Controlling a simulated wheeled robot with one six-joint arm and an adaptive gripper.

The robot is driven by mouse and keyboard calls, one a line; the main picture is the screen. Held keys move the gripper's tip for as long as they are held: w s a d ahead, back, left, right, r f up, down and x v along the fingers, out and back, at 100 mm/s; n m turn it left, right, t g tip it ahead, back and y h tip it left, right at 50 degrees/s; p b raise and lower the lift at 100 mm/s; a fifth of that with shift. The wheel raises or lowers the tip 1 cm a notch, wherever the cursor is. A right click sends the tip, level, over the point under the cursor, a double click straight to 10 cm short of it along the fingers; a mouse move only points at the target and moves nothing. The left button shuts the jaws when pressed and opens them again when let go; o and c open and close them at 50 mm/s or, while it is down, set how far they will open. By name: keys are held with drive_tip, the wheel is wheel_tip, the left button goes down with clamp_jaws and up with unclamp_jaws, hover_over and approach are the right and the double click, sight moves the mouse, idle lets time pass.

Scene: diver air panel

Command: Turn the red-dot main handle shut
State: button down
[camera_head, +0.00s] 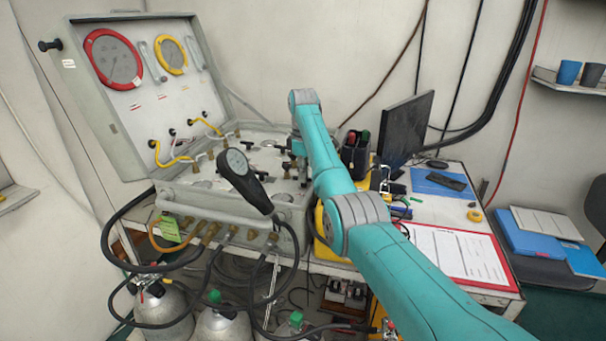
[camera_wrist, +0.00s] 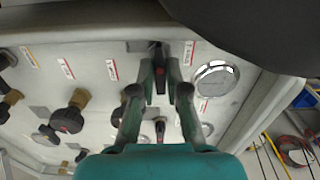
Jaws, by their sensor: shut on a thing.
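My gripper (camera_wrist: 160,84) is in the wrist view, its two fingers closed around a dark handle with a red dot (camera_wrist: 160,71) on the pale panel face (camera_wrist: 100,88). The fingertips lie on both sides of this handle, which points roughly along the fingers. In the head view my teal arm reaches over the right part of the open diver air panel (camera_head: 190,198) and hides my gripper and that handle.
Other dark handles (camera_wrist: 68,118) with brass fittings sit left of my gripper. Another small handle (camera_wrist: 160,128) shows between the finger links. A round gauge (camera_wrist: 215,80) is at the right. A black handheld gauge (camera_head: 240,172) stands at the panel front, and a monitor (camera_head: 405,128) stands right.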

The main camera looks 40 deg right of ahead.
drive_tip(key=shift+m, duration=0.4)
drive_tip(key=c, duration=1.2)
unclamp_jaws()
drive_tip(key=shift+n, duration=0.3)
